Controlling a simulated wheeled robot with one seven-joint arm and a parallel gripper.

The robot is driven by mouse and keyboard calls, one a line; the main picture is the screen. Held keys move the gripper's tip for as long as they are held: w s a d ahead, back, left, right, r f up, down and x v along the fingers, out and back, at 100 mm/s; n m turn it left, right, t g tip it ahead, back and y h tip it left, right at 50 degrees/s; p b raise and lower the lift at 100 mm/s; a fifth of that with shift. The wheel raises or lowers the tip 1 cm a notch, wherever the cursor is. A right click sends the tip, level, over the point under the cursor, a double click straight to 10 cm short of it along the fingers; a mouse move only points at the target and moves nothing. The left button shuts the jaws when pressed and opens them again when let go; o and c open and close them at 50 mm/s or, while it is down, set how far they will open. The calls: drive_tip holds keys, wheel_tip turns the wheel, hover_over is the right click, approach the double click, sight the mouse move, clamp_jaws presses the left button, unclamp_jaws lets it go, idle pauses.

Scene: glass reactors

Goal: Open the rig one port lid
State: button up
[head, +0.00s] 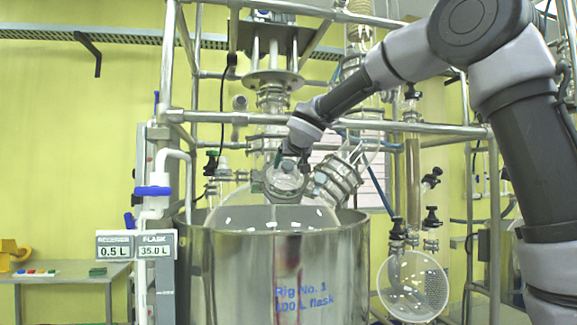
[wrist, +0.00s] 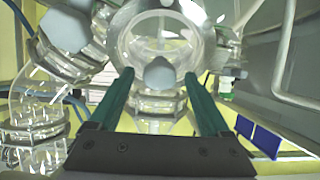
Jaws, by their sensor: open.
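The rig one flask (head: 222,217) is clear glass and sits in a steel vessel (head: 265,265) marked "Rig No. 1 100 L flask". A glass port with a clamped collar (head: 284,190) rises from its top. In the wrist view a round glass lid (wrist: 137,48) with a grey knob (wrist: 160,74) faces me, above a clamp ring (wrist: 160,105). My gripper (wrist: 160,73) is open, with one green finger on each side of the knob in the picture. I cannot tell whether they touch it. In the head view my gripper (head: 288,157) is just above the port, partly hidden by my wrist.
A tilted glass neck with a metal clamp (head: 336,182) stands close right of the port. Steel frame bars (head: 420,128) cross nearby. Two readouts (head: 136,245) hang at left. A side table (head: 60,272) stands at far left. A glass bulb (head: 412,285) hangs at right.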

drive_tip(key=shift+w+f, duration=0.1)
drive_tip(key=shift+w, duration=0.15)
clamp_jaws()
drive_tip(key=shift+s+a, duration=0.1)
drive_tip(key=shift+s+a+r+h, duration=0.35)
drive_tip(key=shift+s+a+h, duration=0.15)
drive_tip(key=shift+h, duration=0.3)
drive_tip(key=s+a+r+m+h, duration=0.2)
drive_tip(key=s+a+m+h, duration=0.3)
drive_tip(key=a+h, duration=0.5)
drive_tip(key=shift+s+a+r+h, duration=0.25)
drive_tip(key=shift+s+h, duration=0.3)
drive_tip(key=shift+h, duration=1.85)
